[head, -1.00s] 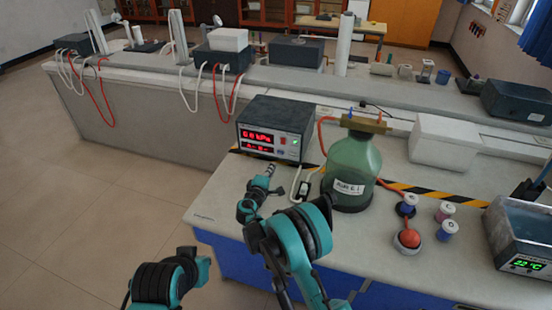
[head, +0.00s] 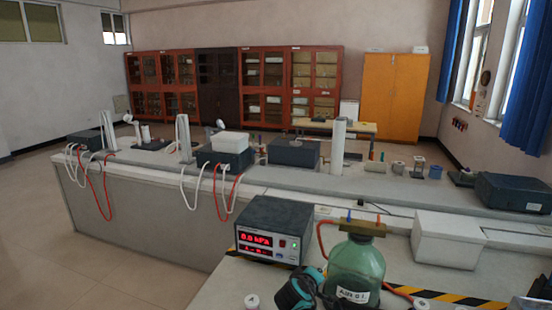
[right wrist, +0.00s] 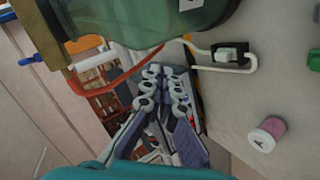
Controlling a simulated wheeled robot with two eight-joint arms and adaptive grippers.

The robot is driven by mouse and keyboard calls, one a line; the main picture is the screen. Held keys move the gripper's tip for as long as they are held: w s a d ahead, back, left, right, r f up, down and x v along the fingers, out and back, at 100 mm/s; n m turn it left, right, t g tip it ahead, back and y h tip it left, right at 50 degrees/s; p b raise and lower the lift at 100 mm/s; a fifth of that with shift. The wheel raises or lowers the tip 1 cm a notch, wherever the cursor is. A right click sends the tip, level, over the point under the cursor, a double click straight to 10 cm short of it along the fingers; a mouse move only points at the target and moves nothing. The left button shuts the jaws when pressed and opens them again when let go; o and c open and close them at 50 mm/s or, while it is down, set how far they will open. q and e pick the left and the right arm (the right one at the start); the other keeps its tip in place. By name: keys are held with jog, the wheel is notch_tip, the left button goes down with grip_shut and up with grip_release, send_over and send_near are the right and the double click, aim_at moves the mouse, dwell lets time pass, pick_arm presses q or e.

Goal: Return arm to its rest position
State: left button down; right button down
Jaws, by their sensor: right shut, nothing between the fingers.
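My right arm (head: 300,290), black and teal, shows at the bottom of the head view, in front of the green bottle. Its gripper (right wrist: 164,72) shows in the right wrist view. The fingers are together with nothing between them, and they point toward the upper part of that picture. My left arm and gripper are not in view.
The green bottle (head: 357,265) stands on the near bench, close to my right arm. A meter with red digits (head: 273,228) is left of it, and a white box (head: 447,240) right of it. The right wrist view shows a small switch (right wrist: 232,54) on a white cable and a pink-bodied vial (right wrist: 268,134).

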jog(key=s+d+r+m+g+y, duration=0.1)
jog(key=s+d+m, duration=0.15)
jog(key=s, duration=0.55)
jog(key=s+d+r+m+g+y, duration=0.1)
jog(key=s+d+r+m, duration=0.1)
jog(key=s+d, duration=0.35)
jog(key=s+a+f+m+y, duration=0.1)
jog(key=s+f, duration=0.1)
jog(key=s, duration=0.7)
jog(key=s+a+f+m+g+y, duration=0.1)
jog(key=s+f+m, duration=0.1)
jog(key=s, duration=0.7)
jog(key=shift+a+f+g+y, duration=0.2)
jog(key=shift+a+g+y, duration=0.1)
jog(key=shift+a+y, duration=0.1)
jog(key=shift+m, duration=0.25)
